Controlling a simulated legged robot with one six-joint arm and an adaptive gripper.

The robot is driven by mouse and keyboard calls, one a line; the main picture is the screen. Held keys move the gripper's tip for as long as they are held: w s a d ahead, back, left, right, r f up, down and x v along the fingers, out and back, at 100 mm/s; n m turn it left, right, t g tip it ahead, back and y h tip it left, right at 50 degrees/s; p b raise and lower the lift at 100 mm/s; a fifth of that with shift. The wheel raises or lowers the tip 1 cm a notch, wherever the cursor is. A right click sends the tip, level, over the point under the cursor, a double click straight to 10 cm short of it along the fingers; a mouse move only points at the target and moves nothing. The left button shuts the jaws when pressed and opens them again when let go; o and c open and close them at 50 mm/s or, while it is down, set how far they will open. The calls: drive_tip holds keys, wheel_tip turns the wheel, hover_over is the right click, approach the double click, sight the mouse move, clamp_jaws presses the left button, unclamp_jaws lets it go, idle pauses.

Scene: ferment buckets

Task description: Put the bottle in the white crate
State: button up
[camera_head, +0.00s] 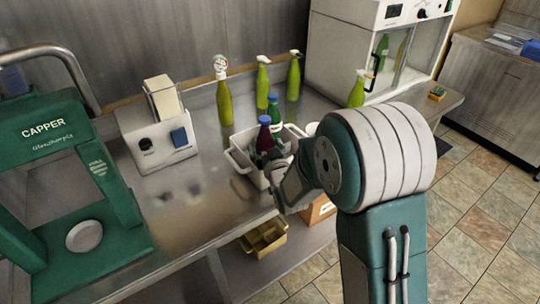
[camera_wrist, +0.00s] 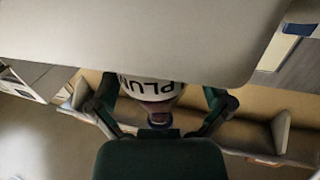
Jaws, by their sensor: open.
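The dark red bottle (camera_head: 264,139) with a blue cap stands upright at the white crate (camera_head: 240,158), apparently inside it. Its lower part is hidden by the crate wall and my gripper. In the wrist view a bottle (camera_wrist: 152,88) with a white label reading "PLUM", upside down, shows between the fingers. My gripper (camera_head: 282,178) is at the front right side of the crate, close to the bottle. In the wrist view my gripper (camera_wrist: 160,112) is open, its fingers spread on either side of the bottle. I cannot tell whether either finger touches it.
A green bottle (camera_head: 275,115) stands just behind the dark red one. Several yellow-green spray bottles (camera_head: 225,103) stand at the back. A green capper (camera_head: 50,160) and a white device (camera_head: 155,135) are at left. A white cabinet (camera_head: 345,50) is behind. A yellow bin (camera_head: 263,240) sits below the counter.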

drive_tip(key=s+d+r+m+g+h, duration=0.1)
drive_tip(key=s+d, duration=0.4)
drive_tip(key=s, duration=0.6)
drive_tip(key=s+d+r+m+g+h, duration=0.1)
drive_tip(key=s+d+r+g+h, duration=0.2)
drive_tip(key=s, duration=0.8)
drive_tip(key=s+d+r+m+g+h, duration=0.1)
drive_tip(key=s+d+r+g, duration=0.4)
drive_tip(key=s+d+g, duration=0.2)
drive_tip(key=s+d, duration=0.2)
drive_tip(key=s, duration=0.2)
drive_tip(key=shift+s+r+m+h, duration=0.3)
drive_tip(key=shift+s+m+h, duration=0.05)
drive_tip(key=shift+m+h, duration=0.05)
